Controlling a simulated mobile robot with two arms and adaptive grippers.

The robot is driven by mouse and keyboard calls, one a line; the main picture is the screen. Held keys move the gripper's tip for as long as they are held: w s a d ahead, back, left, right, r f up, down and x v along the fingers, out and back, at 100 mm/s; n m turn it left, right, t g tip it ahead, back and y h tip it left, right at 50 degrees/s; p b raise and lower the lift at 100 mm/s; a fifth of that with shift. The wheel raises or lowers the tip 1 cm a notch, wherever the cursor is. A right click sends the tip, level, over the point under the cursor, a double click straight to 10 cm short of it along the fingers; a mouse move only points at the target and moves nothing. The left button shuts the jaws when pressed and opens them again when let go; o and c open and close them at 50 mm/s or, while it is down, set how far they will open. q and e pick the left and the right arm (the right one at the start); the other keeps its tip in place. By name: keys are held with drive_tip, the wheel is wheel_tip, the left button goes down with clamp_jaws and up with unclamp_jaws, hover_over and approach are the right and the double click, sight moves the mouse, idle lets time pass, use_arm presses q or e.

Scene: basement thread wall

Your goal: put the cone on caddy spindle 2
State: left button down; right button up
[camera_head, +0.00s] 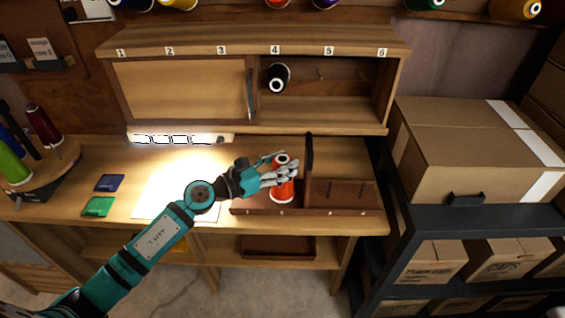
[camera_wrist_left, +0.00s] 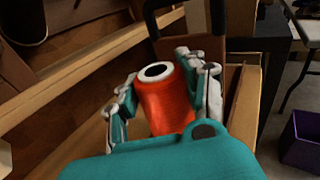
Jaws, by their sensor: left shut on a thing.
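My left gripper (camera_head: 277,176) reaches in from the left and is shut on an orange-red cone (camera_head: 283,192) with a white top. In the left wrist view the cone (camera_wrist_left: 166,106) stands about upright between the fingers of the gripper (camera_wrist_left: 167,82), its dark top hole facing up. The wooden caddy (camera_head: 346,212) has a dark upright handle (camera_head: 308,158) at its middle and small marks along its front. The cone is at the caddy's left half, near the second mark from the left. My right gripper is in neither view.
Behind is a wooden cabinet with numbered places and a black cone (camera_head: 277,77) inside. A lit white sheet (camera_head: 160,190), blue and green squares, and a round stand of cones (camera_head: 50,170) lie left. A cardboard box (camera_head: 470,140) stands on the right shelf.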

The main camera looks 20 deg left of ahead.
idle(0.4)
use_arm(q)
drive_tip(key=shift+f+b, duration=0.3)
drive_tip(key=shift+f, duration=0.05)
drive_tip(key=c, duration=0.7)
unclamp_jaws()
drive_tip(key=shift+o, duration=0.2)
